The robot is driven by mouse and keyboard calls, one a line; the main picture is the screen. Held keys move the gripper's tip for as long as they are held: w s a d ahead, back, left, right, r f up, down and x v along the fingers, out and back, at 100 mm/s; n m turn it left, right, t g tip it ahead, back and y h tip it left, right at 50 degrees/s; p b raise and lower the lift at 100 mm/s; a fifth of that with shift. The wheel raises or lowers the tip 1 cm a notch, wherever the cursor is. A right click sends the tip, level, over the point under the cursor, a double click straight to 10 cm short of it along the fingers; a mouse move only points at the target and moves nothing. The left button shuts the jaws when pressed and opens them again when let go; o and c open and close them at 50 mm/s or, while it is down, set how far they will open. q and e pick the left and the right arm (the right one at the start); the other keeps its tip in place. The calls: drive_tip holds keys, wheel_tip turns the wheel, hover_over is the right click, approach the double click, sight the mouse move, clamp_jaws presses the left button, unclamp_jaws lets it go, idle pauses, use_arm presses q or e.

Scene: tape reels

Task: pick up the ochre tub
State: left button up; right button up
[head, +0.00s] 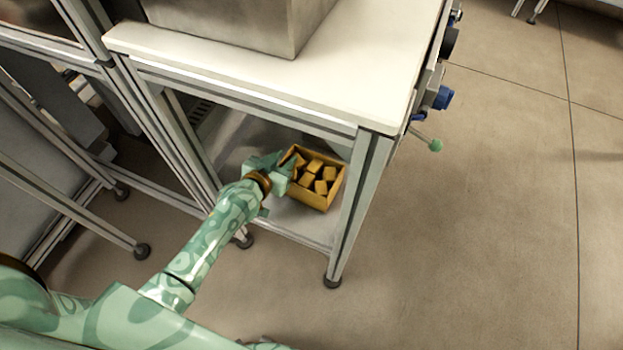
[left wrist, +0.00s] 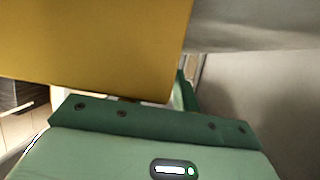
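The ochre tub (head: 316,203) is an open box with several ochre blocks in it. It stands on the lower shelf of the white-topped bench, near the front right post. My left gripper (head: 287,173) is at the tub's left side, at its wall. In the left wrist view a flat ochre wall of the tub (left wrist: 90,45) fills the upper left, close to the gripper's palm. One green finger (left wrist: 185,93) shows at the wall's right edge; the other is hidden. Whether the fingers grip the wall cannot be seen. My right gripper is not seen.
The bench's white top (head: 352,70) overhangs the shelf (head: 300,224), and a metal post (head: 356,205) stands just right of the tub. A grey metal box (head: 240,20) is on the top. Another frame with posts stands at left. The floor at right is clear.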

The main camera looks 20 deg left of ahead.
use_arm(q)
drive_tip(key=shift+w, duration=0.2)
clamp_jaws()
idle(1.3)
